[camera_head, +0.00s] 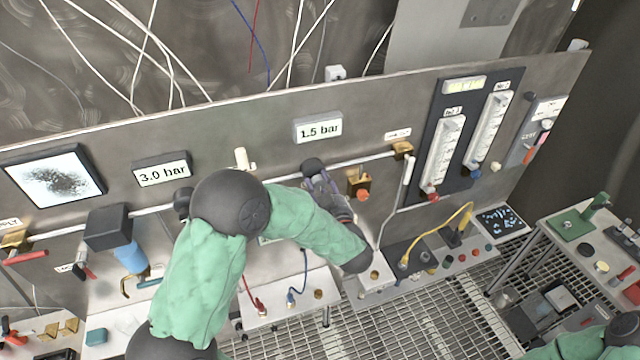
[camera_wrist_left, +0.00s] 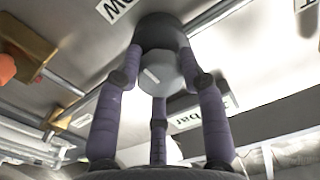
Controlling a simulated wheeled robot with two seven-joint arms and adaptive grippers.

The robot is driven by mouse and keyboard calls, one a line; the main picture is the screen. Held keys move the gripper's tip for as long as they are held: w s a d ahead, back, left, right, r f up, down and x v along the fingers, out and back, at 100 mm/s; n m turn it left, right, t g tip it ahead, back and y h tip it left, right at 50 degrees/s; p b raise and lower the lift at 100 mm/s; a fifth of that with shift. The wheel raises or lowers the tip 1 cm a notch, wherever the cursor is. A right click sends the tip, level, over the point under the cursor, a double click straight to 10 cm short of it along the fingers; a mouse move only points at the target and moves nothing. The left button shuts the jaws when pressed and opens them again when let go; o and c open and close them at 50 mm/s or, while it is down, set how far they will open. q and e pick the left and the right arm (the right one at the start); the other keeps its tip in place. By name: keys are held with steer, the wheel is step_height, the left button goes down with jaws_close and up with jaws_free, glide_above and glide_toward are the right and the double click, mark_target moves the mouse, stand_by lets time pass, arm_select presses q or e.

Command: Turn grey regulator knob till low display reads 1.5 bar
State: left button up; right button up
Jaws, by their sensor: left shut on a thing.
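The grey knob (camera_wrist_left: 165,72) has flat sides and a pale mark on its face; it sits in front of a dark round regulator body (camera_wrist_left: 160,32). My left gripper (camera_wrist_left: 160,80) is shut on the knob, its purple-grey fingers around it. In the head view the left gripper (camera_head: 325,187) reaches the panel beside the dark regulator body (camera_head: 312,166), and the knob is largely hidden there. The display above it (camera_head: 318,129) reads 1.5 bar. Another display (camera_head: 162,171) further left reads 3.0 bar. My right gripper is out of view.
A brass fitting with an orange part (camera_head: 359,184) is close to the right of my left gripper. Two flow meters (camera_head: 466,140) are on the panel further right. A blue cylinder (camera_head: 131,256) hangs at left. A bench with cables (camera_head: 290,300) lies below.

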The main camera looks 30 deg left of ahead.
arm_select(q)
steer(key=o, duration=1.1)
steer(key=shift+f, duration=0.1)
steer(key=shift+o, duration=0.2)
steer(key=v, duration=1.2)
